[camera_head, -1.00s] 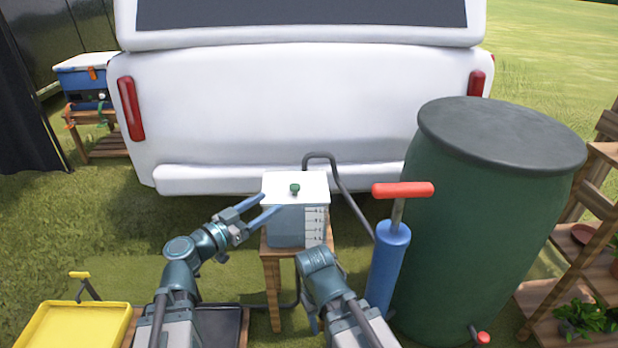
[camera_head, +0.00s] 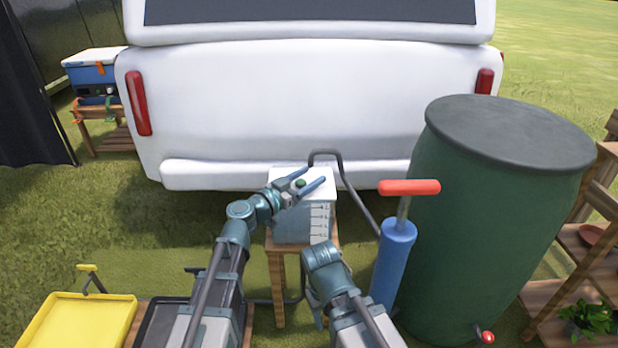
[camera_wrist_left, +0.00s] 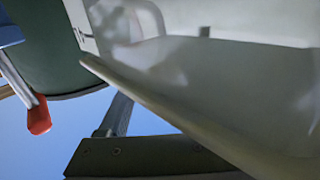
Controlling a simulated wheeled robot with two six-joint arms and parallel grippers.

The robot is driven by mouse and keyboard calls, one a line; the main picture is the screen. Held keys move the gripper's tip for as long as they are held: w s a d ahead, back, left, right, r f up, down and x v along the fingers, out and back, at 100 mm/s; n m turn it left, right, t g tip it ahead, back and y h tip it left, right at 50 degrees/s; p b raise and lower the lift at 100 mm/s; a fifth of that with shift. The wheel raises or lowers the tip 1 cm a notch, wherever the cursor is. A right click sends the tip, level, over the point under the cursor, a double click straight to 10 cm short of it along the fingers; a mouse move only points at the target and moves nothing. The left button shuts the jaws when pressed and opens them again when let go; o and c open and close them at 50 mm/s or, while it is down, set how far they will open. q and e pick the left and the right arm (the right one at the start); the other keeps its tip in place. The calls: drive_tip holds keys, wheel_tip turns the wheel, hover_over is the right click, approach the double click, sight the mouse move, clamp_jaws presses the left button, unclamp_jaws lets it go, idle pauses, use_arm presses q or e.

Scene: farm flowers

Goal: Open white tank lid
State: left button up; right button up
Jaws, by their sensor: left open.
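The white tank (camera_head: 291,224) is a box with a white lid, grey see-through lower walls and dark scale marks on its front right. A green knob (camera_head: 301,183) sits on top of the lid (camera_head: 287,174). My left gripper (camera_head: 313,177) is open over the lid, its two blue fingers appearing on either side of the knob in the head view. I cannot tell whether they touch it. In the left wrist view a large pale surface (camera_wrist_left: 225,80) fills the right side, too close to identify. My right arm is in front of the tank; its gripper does not show.
The tank stands on a wooden stand (camera_head: 277,285). A blue pump (camera_head: 391,265) with a red handle (camera_head: 409,187) and a green barrel (camera_head: 480,230) stand to its right. A white vehicle (camera_head: 310,115) is close behind. A yellow tray (camera_head: 80,322) lies at lower left.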

use_arm(q)
clamp_jaws()
idle(0.4)
idle(1.1)
